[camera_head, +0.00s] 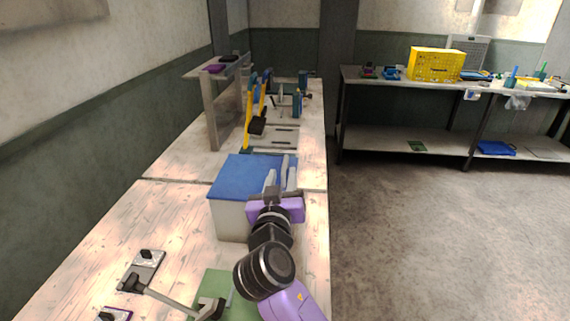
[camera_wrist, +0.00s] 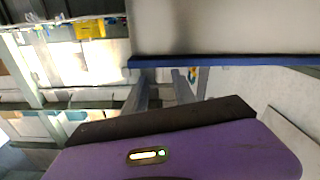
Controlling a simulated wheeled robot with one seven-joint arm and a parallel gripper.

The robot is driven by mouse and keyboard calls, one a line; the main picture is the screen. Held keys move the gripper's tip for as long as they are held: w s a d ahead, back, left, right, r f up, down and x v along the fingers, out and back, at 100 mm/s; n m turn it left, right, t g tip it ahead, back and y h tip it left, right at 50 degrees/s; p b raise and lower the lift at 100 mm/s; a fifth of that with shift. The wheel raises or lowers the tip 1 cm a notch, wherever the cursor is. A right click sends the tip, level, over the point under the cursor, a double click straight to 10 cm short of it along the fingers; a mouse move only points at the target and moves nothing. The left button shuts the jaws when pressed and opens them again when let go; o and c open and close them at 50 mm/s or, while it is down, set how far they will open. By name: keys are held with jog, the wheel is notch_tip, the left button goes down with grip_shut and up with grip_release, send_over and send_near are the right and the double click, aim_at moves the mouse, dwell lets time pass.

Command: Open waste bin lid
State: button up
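The waste bin is a pale box (camera_head: 230,221) with a flat blue lid (camera_head: 238,172), standing on the wooden bench. The lid lies flat and shut on it. In the wrist view the lid is a thin blue edge (camera_wrist: 230,60) beside the pale bin wall (camera_wrist: 230,28). My gripper (camera_head: 280,172) is at the lid's right side, overlapping its right edge in the head view. Its two fingers also show in the wrist view (camera_wrist: 162,82), spread apart with nothing seen between them, close to the lid edge. Whether they touch the lid cannot be told.
A green mat (camera_head: 217,283) and a metal part with black ends (camera_head: 165,300) lie on the near bench. A raised shelf (camera_head: 208,100) and yellow-blue fixtures (camera_head: 257,105) stand behind the bin. Another bench with a yellow crate (camera_head: 436,64) is at right; the floor between is clear.

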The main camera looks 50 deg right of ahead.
aim_at(287, 158)
jog(key=p+x, duration=0.1)
jog(key=x, duration=0.6)
jog(key=shift+w+d+p, duration=0.15)
jog(key=shift+d+p, duration=0.1)
jog(key=shift+p, duration=0.1)
jog(key=shift+c, duration=0.2)
grip_shut()
jog(key=shift+d, duration=0.1)
dwell(0.8)
